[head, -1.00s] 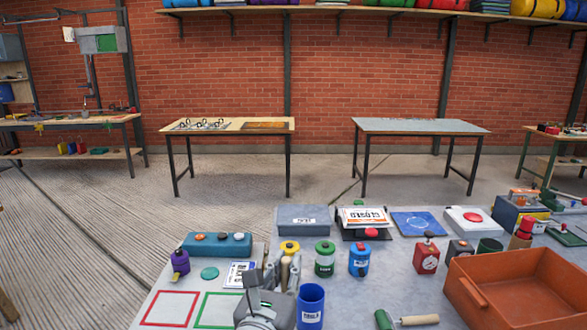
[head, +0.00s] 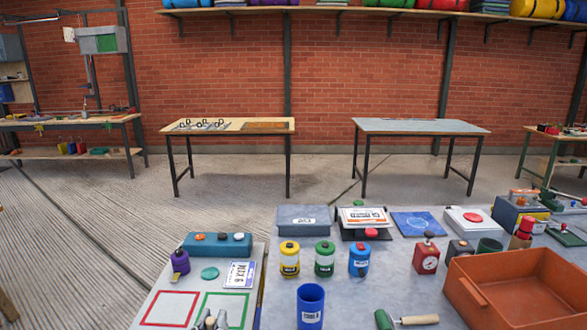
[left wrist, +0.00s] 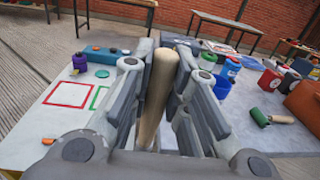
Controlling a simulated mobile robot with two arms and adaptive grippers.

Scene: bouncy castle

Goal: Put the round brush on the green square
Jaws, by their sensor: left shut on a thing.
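The green square (head: 221,309) is an outline on the near left table, right of a red outlined square (head: 169,309). It also shows in the left wrist view (left wrist: 97,98), left of my fingers. My left gripper (head: 211,318) is at the bottom edge of the head view, over the near part of the green square. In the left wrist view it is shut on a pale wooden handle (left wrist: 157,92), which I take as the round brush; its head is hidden. My right gripper is not in view.
A blue cup (head: 311,306) stands right of the gripper. Yellow (head: 289,259), green (head: 324,259) and blue (head: 359,261) canisters stand behind. A card (head: 240,274) and a teal disc (head: 209,273) lie behind the squares. An orange bin (head: 520,290) is at right.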

